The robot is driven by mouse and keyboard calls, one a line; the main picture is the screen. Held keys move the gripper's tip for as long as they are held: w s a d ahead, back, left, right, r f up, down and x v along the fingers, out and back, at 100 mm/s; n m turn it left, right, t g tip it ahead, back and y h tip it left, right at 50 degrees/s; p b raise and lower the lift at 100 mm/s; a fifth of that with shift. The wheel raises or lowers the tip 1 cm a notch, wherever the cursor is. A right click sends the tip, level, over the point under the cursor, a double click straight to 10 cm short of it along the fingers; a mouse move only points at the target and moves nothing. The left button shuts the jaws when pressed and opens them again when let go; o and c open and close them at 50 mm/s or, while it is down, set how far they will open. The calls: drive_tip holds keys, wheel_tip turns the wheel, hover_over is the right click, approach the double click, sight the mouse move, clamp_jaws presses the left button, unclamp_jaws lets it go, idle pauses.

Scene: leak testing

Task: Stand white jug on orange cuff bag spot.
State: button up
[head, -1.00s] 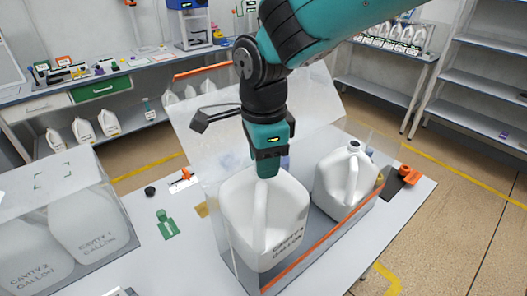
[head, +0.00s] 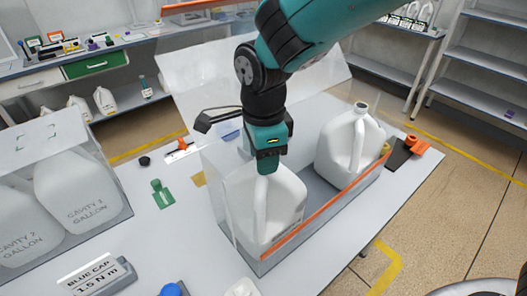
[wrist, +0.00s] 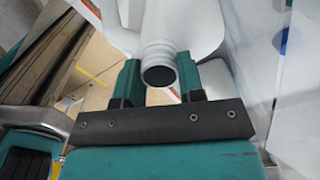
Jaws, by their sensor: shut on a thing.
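A white jug (head: 283,200) with dark lettering is inside the left part of a clear-walled box (head: 222,200) with an orange front rim. My gripper (head: 266,166) is shut on the jug's top from above. In the wrist view the jug's round neck (wrist: 158,68) sits between the two teal fingers of my gripper (wrist: 158,85). The jug's lower part is behind the box's front wall. An orange piece (head: 418,146) lies by a black mat (head: 398,153) right of the box; I cannot tell whether this is the orange cuff bag spot.
A second white jug (head: 350,148) stands in the box's right part. The clear lid (head: 190,85) is raised behind. A clear case (head: 115,180) with jugs is at left. A green tag (head: 161,195) and a blue cap (head: 172,289) lie on the table, which is bare at front right.

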drive_tip(key=shift+f, duration=0.55)
idle(0.4)
drive_tip(key=o, duration=0.9)
drive_tip(key=shift+c, duration=0.2)
drive_tip(key=shift+r, duration=0.1)
wheel_tip(320, 180, up, 16)
drive_tip(key=b, duration=0.2)
drive_tip(key=s+d+f+n+y, duration=0.2)
drive_tip(key=s+d+f+n, duration=0.2)
drive_tip(key=s+n, duration=0.4)
drive_tip(key=s+d+f+n+y, duration=0.2)
drive_tip(key=s+d+f+n, duration=0.2)
drive_tip(key=n, duration=1.1)
drive_tip(key=s+d, duration=0.3)
drive_tip(key=s, duration=0.1)
drive_tip(key=shift+s+d, duration=0.2)
